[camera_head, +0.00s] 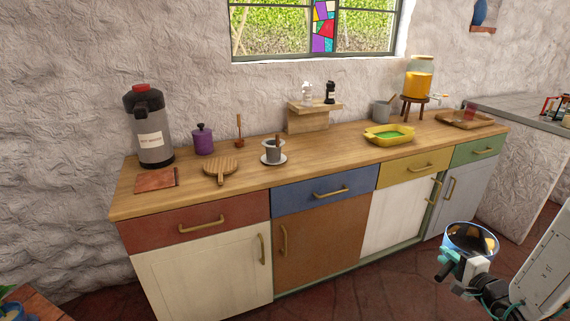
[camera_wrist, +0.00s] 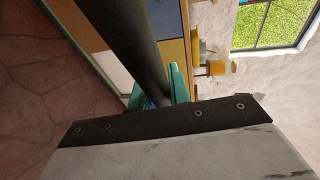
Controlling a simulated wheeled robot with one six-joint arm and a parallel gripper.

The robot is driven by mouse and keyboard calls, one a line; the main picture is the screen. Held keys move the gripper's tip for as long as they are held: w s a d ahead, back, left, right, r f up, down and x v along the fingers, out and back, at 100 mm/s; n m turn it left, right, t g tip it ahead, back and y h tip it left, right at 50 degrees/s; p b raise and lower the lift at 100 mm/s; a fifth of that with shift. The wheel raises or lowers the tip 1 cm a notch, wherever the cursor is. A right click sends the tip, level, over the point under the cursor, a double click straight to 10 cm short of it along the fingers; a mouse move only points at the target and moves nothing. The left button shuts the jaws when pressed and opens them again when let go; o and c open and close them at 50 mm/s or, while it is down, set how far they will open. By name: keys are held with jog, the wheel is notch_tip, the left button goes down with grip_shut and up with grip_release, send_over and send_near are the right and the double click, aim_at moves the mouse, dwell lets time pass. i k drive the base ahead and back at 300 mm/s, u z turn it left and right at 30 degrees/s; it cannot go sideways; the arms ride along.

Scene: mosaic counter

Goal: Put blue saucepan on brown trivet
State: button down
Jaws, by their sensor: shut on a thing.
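The blue saucepan (camera_head: 459,231) is at the lower right of the head view, in the air in front of the counter. My gripper (camera_head: 450,266) is shut on its handle, below and left of the pan. In the wrist view the dark handle (camera_wrist: 137,45) runs between the teal fingers of my gripper (camera_wrist: 158,88); the pan's bowl is not visible there. A flat, square reddish-brown piece (camera_head: 155,180), which looks like the brown trivet, lies bare at the counter's left front. A round wooden piece with a handle (camera_head: 220,170) lies to its right.
The wooden counter (camera_head: 330,163) also bears a large dispenser (camera_head: 151,128), a purple pot (camera_head: 203,139), a grey cup on a saucer (camera_head: 273,152), a yellow tray (camera_head: 389,135) and a juice dispenser (camera_head: 418,80). The counter between cup and yellow tray is clear.

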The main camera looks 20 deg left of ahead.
aim_at(223, 173)
jog(key=z, duration=1.25)
jog(key=i, duration=1.2)
jog(key=u, duration=2.3)
